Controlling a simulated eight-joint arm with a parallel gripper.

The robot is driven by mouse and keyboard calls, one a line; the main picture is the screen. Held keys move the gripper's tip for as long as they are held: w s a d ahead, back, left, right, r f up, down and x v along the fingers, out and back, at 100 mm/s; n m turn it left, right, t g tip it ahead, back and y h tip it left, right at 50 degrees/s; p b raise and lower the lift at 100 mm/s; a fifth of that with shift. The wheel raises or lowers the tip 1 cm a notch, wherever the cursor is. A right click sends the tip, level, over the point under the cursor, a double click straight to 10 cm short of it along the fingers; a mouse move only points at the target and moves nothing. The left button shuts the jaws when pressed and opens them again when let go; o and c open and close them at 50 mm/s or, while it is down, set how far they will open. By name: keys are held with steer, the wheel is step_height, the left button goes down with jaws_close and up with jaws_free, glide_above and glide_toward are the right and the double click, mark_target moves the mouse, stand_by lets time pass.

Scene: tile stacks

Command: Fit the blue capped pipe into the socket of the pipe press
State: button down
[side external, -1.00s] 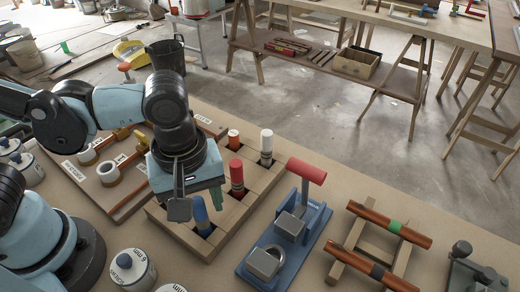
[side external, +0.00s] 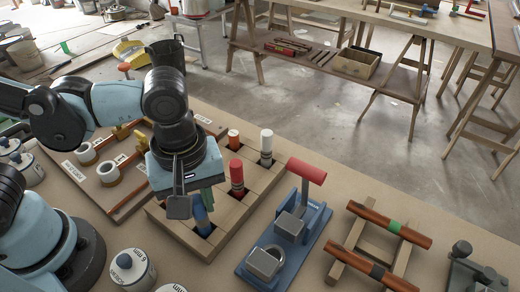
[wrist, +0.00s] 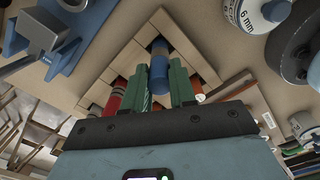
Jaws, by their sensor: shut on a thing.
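The blue capped pipe (side external: 202,220) stands in a well of the wooden rack (side external: 172,229), at the rack's near end. My gripper (side external: 205,204) is above that well, with its green fingers shut on the pipe. In the wrist view the pipe (wrist: 159,72) shows between the two green fingers (wrist: 160,88); its lower part is in the well. The pipe press (side external: 255,272) is right of the rack, with a blue base, grey metal blocks and a red handle (side external: 312,172). The inside of its socket is not clear. The press also shows top left in the wrist view (wrist: 62,62).
A red capped pipe (side external: 236,172), a white capped pipe (side external: 266,142) and an orange-topped pipe (side external: 233,138) stand in other wells. Copper pipes on a wooden stand (side external: 352,232) lie right of the press. White tins (side external: 130,270) stand at the near left. A labelled board (side external: 105,190) lies behind.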

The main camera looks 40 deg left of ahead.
steer(key=shift+r, duration=2.2)
steer(key=w+d+r, duration=0.1)
steer(key=d+r, duration=0.2)
steer(key=d, duration=0.3)
steer(key=w+d+r, duration=0.2)
steer(key=d, duration=0.5)
steer(key=shift+s+f, duration=0.15)
steer(key=shift+f, duration=1.2)
steer(key=shift+s+f, duration=0.1)
steer(key=shift+f, duration=1.25)
steer(key=shift+f, duration=1.95)
steer(key=c, duration=0.8)
jaws_free()
steer(key=shift+c, duration=0.2)
